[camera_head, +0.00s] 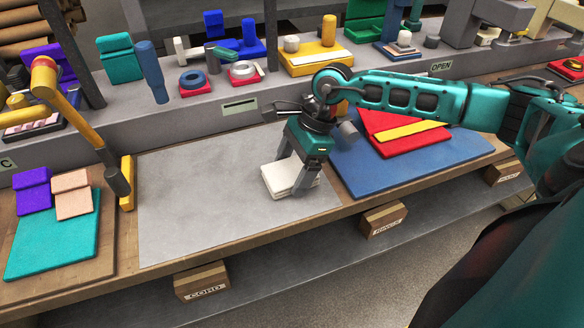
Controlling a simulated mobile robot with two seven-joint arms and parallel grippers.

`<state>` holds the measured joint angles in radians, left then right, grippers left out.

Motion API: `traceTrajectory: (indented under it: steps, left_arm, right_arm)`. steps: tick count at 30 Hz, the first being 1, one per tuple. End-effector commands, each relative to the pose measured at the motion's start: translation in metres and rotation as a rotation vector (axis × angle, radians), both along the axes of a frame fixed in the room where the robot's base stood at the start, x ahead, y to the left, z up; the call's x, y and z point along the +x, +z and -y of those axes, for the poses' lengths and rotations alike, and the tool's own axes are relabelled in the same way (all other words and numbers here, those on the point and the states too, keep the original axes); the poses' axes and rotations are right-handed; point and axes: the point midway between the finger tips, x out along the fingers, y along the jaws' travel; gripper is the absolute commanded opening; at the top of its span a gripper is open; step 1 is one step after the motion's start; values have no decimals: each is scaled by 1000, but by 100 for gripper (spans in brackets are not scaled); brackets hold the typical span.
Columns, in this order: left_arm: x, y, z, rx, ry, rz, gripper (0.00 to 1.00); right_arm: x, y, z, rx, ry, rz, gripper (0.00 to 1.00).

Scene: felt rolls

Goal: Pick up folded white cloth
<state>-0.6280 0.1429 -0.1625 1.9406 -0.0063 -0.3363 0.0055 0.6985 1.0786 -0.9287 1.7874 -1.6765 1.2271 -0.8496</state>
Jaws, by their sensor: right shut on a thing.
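The folded white cloth (289,178) lies on the grey work mat in the middle of the bench, near the mat's right side. It looks like a small flat stack of folds. My right gripper (289,182) comes down over it from above, with its fingers around the cloth, and is shut on it. The fingers hide part of the cloth. I cannot tell whether the cloth is clear of the mat. My left gripper does not show.
A blue mat (400,162) with folded red felt (399,140) and a yellow strip lies to the right. A yellow-handled lever (82,125) rises at the left, beside a teal mat (50,240). A grey raised shelf with tools runs behind. Most of the grey mat (195,200) is clear.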

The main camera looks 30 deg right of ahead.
Motion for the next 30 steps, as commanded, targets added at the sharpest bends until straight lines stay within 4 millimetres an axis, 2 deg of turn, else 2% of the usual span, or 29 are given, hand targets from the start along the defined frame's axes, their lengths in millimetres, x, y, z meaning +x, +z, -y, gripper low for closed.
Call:
traceTrajectory:
  steps: [5,15,19,24,30]
  left_arm:
    - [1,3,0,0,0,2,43]
    - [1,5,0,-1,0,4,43]
    - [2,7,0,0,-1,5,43]
    - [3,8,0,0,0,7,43]
    - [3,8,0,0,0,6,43]
  right_arm:
    - [1,28,0,0,1,7,41]
    - [1,129,0,0,2,10,41]
    - [1,161,-1,2,1,8,41]
    - [1,189,0,1,1,4,41]
    - [0,202,0,1,-1,2,41]
